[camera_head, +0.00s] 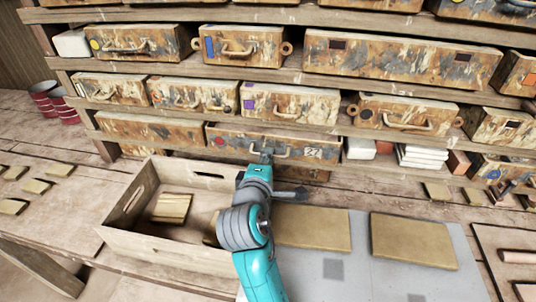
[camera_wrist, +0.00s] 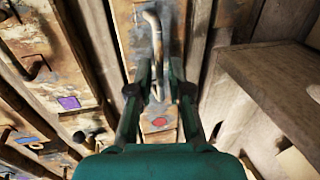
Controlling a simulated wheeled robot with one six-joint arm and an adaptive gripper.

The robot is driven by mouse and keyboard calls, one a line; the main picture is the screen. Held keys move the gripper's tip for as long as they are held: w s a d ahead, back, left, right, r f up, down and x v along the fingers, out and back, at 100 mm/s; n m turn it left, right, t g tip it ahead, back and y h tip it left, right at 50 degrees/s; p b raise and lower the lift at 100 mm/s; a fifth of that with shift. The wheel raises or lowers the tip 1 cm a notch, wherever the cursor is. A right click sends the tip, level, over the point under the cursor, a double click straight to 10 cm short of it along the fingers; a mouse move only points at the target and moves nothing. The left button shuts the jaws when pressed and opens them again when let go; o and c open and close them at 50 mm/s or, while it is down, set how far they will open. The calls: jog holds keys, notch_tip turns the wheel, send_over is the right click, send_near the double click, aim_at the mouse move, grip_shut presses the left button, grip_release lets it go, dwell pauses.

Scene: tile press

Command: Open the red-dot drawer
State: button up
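The red-dot drawer (camera_head: 240,140) is a weathered tan and grey front low in the rack, with a red dot at its left and a "27" label at its right. Its metal bar handle (camera_head: 290,152) is at the middle. In the wrist view the red dot (camera_wrist: 159,121) shows below the handle (camera_wrist: 153,22), which runs upright there. My gripper (camera_head: 264,156) is at the left part of the handle. In the wrist view my gripper (camera_wrist: 161,78) has its fingers apart, one on each side of the handle; contact cannot be told. The drawer appears closed.
An open wooden crate (camera_head: 112,236) with tan tiles stands left of my arm. Large tan slabs (camera_head: 412,240) lie on a grey surface at right. Other drawers surround this one, and white stacked blocks (camera_head: 421,157) sit to its right.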

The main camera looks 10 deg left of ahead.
jog(key=shift+w+f, duration=0.2)
jog(key=shift+w, duration=0.8)
jog(key=shift+d, duration=0.1)
grip_shut()
jog(key=shift+s+f, duration=0.1)
